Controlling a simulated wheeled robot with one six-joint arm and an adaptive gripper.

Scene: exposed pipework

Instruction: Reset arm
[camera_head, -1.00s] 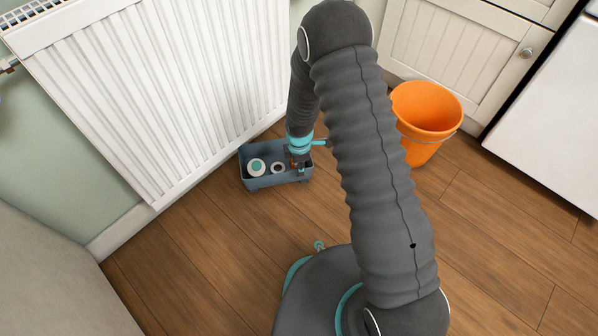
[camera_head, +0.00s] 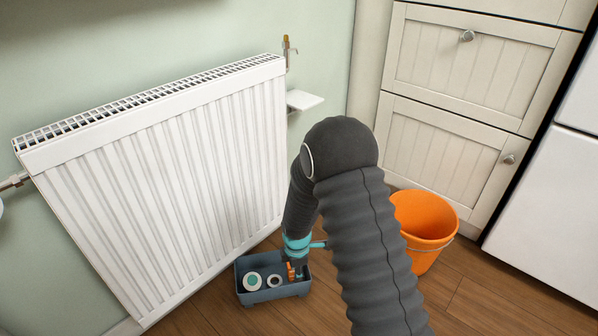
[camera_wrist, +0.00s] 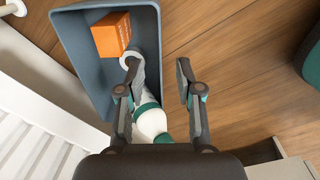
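My gripper (camera_wrist: 158,72) is open, with its two fingers apart and nothing between the tips. It points down at the blue-grey tray (camera_wrist: 76,70). In the wrist view the left finger overlaps the tray's right side and the right finger shows over the wooden floor. In the head view my arm bends down to the tray (camera_head: 256,300) beside the radiator, and my gripper (camera_head: 301,270) is at the tray's right end, partly hidden. How high it is above the tray I cannot tell.
The tray holds an orange box (camera_wrist: 112,34), a white ring (camera_wrist: 140,56) and a white-and-teal item (camera_wrist: 151,122). A white radiator (camera_head: 170,190) stands left. An orange bucket (camera_head: 424,222) stands right, before cabinets (camera_head: 440,150).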

